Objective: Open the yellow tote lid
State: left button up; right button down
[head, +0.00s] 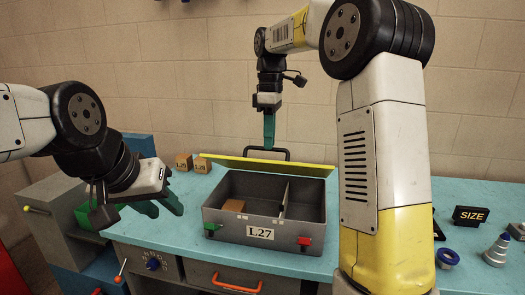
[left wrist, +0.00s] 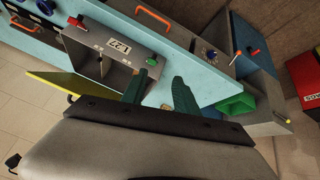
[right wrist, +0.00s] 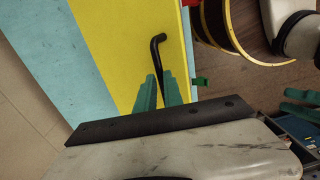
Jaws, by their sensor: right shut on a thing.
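The grey tote (head: 262,228), labelled L27, stands on the blue bench with its top uncovered. Its yellow lid (head: 225,160) is swung up and back at the rear, seen nearly edge-on; its yellow face (right wrist: 120,45) fills much of the right wrist view. My right gripper (head: 268,146) is shut on the lid's black handle (right wrist: 158,45), behind the tote. My left gripper (head: 165,208) is open and empty, left of the tote; its fingers are apart in the left wrist view (left wrist: 158,85). The tote also shows there (left wrist: 108,52).
Inside the tote are a brown block (head: 234,205) and a divider (head: 284,195). A green latch (head: 211,229) and a red latch (head: 304,241) are on its front. Two small boxes (head: 193,162) stand behind left. A SIZE sign (head: 469,216) and fittings (head: 497,250) are at right.

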dwell(0.3)
pick_arm(q)
jog(key=shift+w+r+m, duration=0.1)
jog(key=shift+w+m, duration=0.05)
jog(key=shift+m, duration=0.15)
jog(key=c, duration=0.7)
jog(key=shift+w+d+r+m, duration=0.2)
jog(key=shift+w+r+m, duration=0.1)
jog(key=shift+m, duration=0.3)
grip_shut()
jog(key=w+d+r+n, duration=0.3)
jog(key=w+d+n, duration=0.2)
jog(key=d+n, duration=0.5)
jog(key=w+d+r+n, duration=0.4)
jog(key=d+n, duration=0.1)
jog(key=n, duration=0.8)
jog(key=w+d+r+n, duration=0.3)
jog(key=w+d+n, duration=0.2)
jog(key=d+n, duration=0.5)
jog(key=shift+n, duration=0.9)
jog(key=w+f, duration=0.1)
jog(key=f, duration=0.1)
jog(key=w+f, duration=0.2)
jog(key=f, duration=0.1)
jog(key=w+f, duration=0.1)
jog(key=f, duration=0.1)
jog(key=shift+w+a+f, duration=0.25)
jog(key=shift+w+a, duration=0.05)
jog(key=shift+w, duration=0.1)
